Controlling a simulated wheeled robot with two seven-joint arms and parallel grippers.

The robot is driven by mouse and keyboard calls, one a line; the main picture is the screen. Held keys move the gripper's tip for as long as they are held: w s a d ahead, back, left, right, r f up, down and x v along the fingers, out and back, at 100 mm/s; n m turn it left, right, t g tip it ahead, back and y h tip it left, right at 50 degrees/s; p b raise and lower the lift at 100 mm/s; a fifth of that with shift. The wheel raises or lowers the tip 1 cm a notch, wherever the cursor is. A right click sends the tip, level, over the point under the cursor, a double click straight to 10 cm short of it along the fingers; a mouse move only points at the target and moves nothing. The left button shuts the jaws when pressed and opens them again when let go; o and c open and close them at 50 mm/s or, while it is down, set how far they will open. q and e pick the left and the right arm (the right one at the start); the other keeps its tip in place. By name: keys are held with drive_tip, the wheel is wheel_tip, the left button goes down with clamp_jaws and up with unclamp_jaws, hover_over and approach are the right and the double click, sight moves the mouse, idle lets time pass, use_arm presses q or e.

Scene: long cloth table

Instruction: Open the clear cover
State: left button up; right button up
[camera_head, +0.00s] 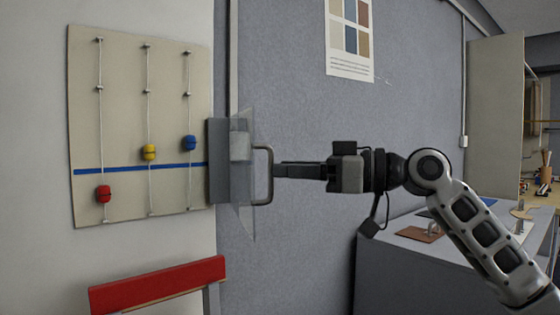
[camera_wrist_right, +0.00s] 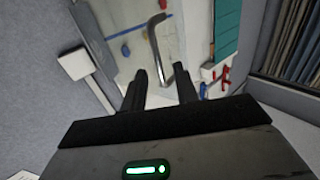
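The clear cover (camera_head: 246,222) is a thin transparent panel, seen nearly edge-on in front of a grey wall box (camera_head: 219,165). A grey bar handle (camera_head: 268,160) stands out from the cover's right side. In the wrist view, the cover (camera_wrist_right: 122,22) shows as a see-through sheet, with the handle (camera_wrist_right: 156,42) on it. My right gripper (camera_head: 276,170) points left at the handle, its tips close to it. In the wrist view, the fingers (camera_wrist_right: 162,76) are apart with the handle's lower end between them; contact cannot be told. My left gripper is not in view.
A board (camera_head: 120,130) with red, yellow and blue beads on vertical wires hangs left of the box. A red-topped object (camera_head: 158,285) stands below. A grey table (camera_head: 400,275) with small items is at the right, under my right arm. A colour chart (camera_head: 349,40) hangs above.

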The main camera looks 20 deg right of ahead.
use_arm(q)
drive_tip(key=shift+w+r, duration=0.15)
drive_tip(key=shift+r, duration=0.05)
use_arm(e)
drive_tip(key=shift+x, duration=1.15)
